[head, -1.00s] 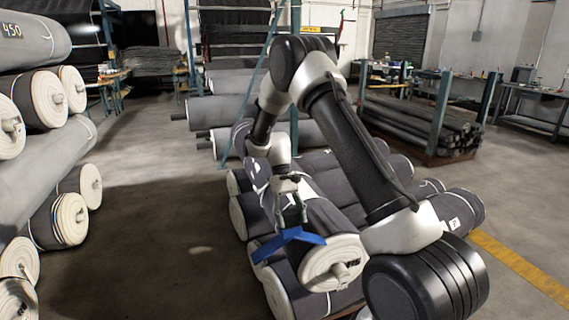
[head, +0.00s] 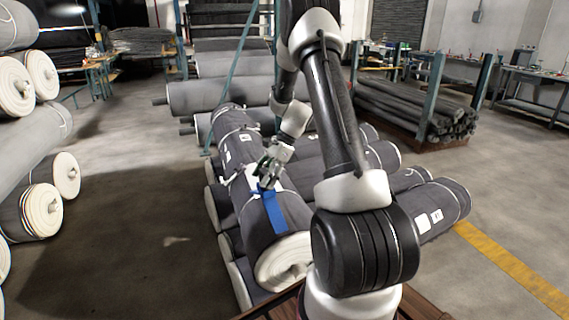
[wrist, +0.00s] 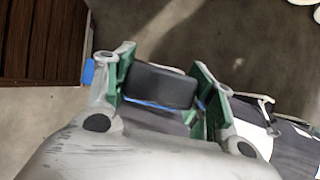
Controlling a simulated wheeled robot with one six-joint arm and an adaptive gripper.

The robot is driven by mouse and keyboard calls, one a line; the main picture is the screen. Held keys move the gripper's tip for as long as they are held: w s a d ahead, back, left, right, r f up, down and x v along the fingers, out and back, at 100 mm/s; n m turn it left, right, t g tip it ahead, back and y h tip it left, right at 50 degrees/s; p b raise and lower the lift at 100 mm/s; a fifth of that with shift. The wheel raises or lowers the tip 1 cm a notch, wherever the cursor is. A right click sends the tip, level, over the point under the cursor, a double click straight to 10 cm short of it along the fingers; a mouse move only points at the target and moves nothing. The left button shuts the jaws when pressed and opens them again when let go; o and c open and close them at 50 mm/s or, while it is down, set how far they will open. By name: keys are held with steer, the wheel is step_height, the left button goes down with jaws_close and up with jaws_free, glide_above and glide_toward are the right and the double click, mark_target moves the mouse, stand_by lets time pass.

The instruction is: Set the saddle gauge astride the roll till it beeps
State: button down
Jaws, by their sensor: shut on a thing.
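The saddle gauge shows as a blue strip (head: 270,211) over the top near part of a dark grey roll (head: 292,210) with a pale round end. In the wrist view its black block (wrist: 160,86) sits between the green fingers of my gripper (wrist: 163,88), with blue edges below and to the left. My gripper (head: 268,171) is shut on it, above the roll. The gauge looks close to the roll or on it; I cannot tell if both legs touch. Any display on it is hidden.
More grey rolls (head: 437,204) lie beside and under this one. A stack of rolls (head: 30,140) stands at the left, with bare floor between. Brown wooden boards (wrist: 40,40) show in the wrist view. A rack of dark tubes (head: 405,108) stands behind right.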

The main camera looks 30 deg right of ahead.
steer(key=w+d+r+m+t+h, duration=0.1)
steer(key=d+m+t+h, duration=0.4)
steer(key=m, duration=1.4)
steer(key=shift+w+d+r+h, duration=0.25)
steer(key=shift+w+d+h, duration=0.4)
steer(key=shift+d+h, duration=1.5)
steer(key=shift+d+y, duration=0.4)
steer(key=shift+y, duration=0.05)
steer(key=shift+f, duration=0.1)
